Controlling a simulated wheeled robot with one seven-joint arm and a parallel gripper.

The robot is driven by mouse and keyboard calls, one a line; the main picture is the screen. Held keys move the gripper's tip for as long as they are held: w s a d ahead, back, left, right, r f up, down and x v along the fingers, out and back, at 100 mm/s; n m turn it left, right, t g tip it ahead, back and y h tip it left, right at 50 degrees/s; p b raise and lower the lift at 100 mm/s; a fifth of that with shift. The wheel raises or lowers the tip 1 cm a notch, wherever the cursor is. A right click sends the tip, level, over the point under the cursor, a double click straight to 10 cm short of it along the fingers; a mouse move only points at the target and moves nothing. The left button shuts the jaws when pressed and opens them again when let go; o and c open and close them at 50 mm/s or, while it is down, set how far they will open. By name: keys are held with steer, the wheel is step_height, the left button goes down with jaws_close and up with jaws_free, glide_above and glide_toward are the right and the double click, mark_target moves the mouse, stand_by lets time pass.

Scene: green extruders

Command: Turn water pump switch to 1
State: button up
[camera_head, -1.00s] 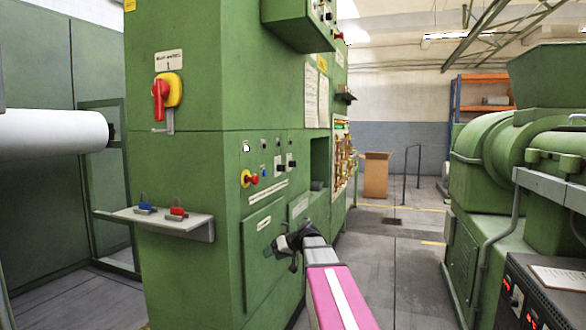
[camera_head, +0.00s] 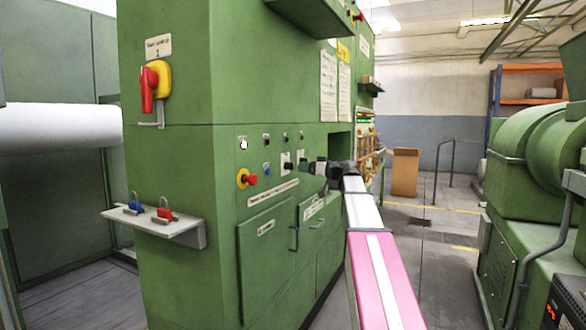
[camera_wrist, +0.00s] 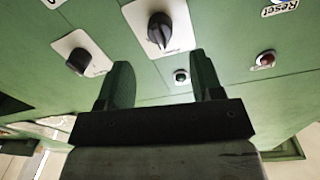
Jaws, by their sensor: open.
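Two black rotary knobs on white plates sit on the green panel in the wrist view. One knob (camera_wrist: 158,28) lies just beyond the gap between my fingertips; the other knob (camera_wrist: 80,62) is to its left. Their labels are too blurred to read, so I cannot tell which is the water pump switch. In the head view, a knob (camera_head: 287,166) shows left of my gripper (camera_head: 318,167). My gripper (camera_wrist: 163,75) is open and empty, facing the panel, with no clear contact. In the head view it partly hides the controls behind it.
A red-and-yellow button (camera_head: 246,179) sits left on the panel, above cabinet doors with handles (camera_head: 293,238). A shelf (camera_head: 165,228) with blue and red padlocks juts out at left. Green machinery (camera_head: 535,190) stands at right, with open floor (camera_head: 425,270) between.

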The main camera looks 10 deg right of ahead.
mark_target(292, 166)
steer(key=x, duration=0.6)
steer(key=shift+w+a, duration=0.25)
steer(key=shift+a, duration=0.05)
steer(key=shift+c, duration=0.2)
steer(key=c, duration=0.9)
